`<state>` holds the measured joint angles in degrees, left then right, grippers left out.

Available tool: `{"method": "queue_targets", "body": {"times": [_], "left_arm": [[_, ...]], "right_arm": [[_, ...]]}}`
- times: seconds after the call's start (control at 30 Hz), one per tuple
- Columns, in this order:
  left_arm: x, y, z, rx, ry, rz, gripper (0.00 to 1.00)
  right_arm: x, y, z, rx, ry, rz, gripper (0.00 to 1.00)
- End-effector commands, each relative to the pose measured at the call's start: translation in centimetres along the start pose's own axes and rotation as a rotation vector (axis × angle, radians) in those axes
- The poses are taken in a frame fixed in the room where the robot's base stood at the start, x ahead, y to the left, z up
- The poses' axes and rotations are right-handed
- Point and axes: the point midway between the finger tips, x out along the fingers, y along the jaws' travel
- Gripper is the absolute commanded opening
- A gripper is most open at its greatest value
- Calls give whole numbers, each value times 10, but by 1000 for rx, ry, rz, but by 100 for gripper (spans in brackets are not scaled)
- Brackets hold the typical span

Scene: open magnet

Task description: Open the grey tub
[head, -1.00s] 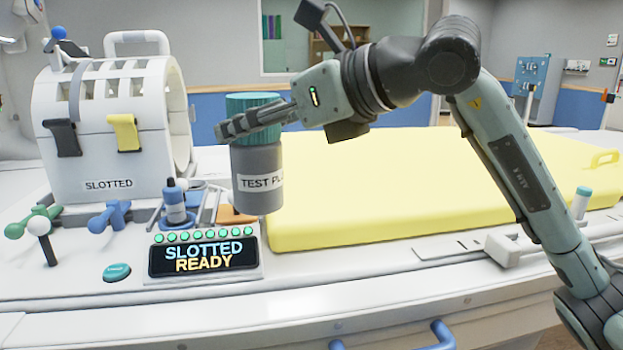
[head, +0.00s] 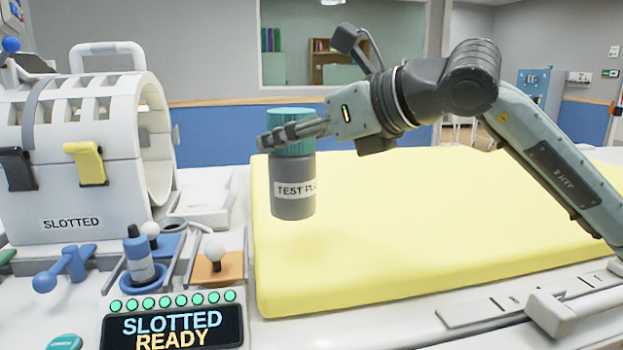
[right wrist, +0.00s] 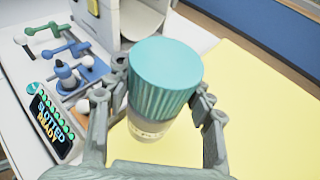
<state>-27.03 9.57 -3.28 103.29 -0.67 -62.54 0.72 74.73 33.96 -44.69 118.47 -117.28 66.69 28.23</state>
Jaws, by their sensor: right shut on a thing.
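The grey tub (head: 293,203) is a cylinder with a white label reading "TEST PL", the rest of which is cut off. It has a ribbed teal lid (head: 291,117), still on. In the right wrist view the teal lid (right wrist: 165,72) faces the camera between the fingers, with the grey body below. My left gripper is not in view.
The yellow pad (head: 420,235) fills the middle. A white slotted cylinder housing (head: 70,190) stands at left. A white rail fitting (head: 560,312) lies at right.

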Motion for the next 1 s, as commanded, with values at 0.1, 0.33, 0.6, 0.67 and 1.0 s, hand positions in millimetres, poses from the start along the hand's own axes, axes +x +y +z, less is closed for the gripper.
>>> {"method": "queue_targets", "body": {"times": [0.1, 0.33, 0.6, 0.67, 1.0], "left_arm": [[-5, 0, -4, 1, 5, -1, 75], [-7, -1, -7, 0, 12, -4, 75], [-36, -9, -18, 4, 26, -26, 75], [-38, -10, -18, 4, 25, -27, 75], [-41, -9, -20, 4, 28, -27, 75]], "right_arm": [[-2, -20, -12, 2, -4, -2, 0], [0, -30, -24, -1, -6, 1, 0], [12, -31, -55, -1, -5, 0, 0], [12, -31, -56, -1, -7, 0, 0], [12, -30, -57, -2, -7, 0, 0]]}}
